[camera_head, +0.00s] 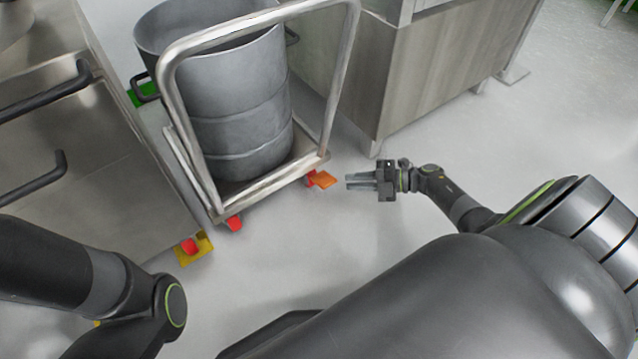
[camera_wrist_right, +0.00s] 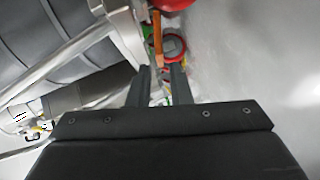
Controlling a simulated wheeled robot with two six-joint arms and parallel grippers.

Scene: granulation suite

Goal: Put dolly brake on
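The dolly (camera_head: 272,184) is a steel platform with a tall tubular handle, carrying a large grey drum (camera_head: 238,110). An orange brake pedal (camera_head: 323,180) sticks out beside a red caster at its near right corner. My right gripper (camera_head: 351,181) is just right of the pedal, fingers pointing at it, with a small gap between them. In the right wrist view, the fingers (camera_wrist_right: 159,86) are apart and empty, and the orange pedal (camera_wrist_right: 170,47) lies beyond their tips, near a red caster wheel. I cannot tell whether the pedal is up or down. My left gripper is out of view.
Another red caster (camera_head: 234,223) is at the dolly's near left corner. A red foot with a yellow plate (camera_head: 194,248) is by the steel cabinet (camera_head: 60,165) at left. A steel cabinet (camera_head: 420,80) stands behind the right gripper. The floor (camera_head: 290,240) in front is clear.

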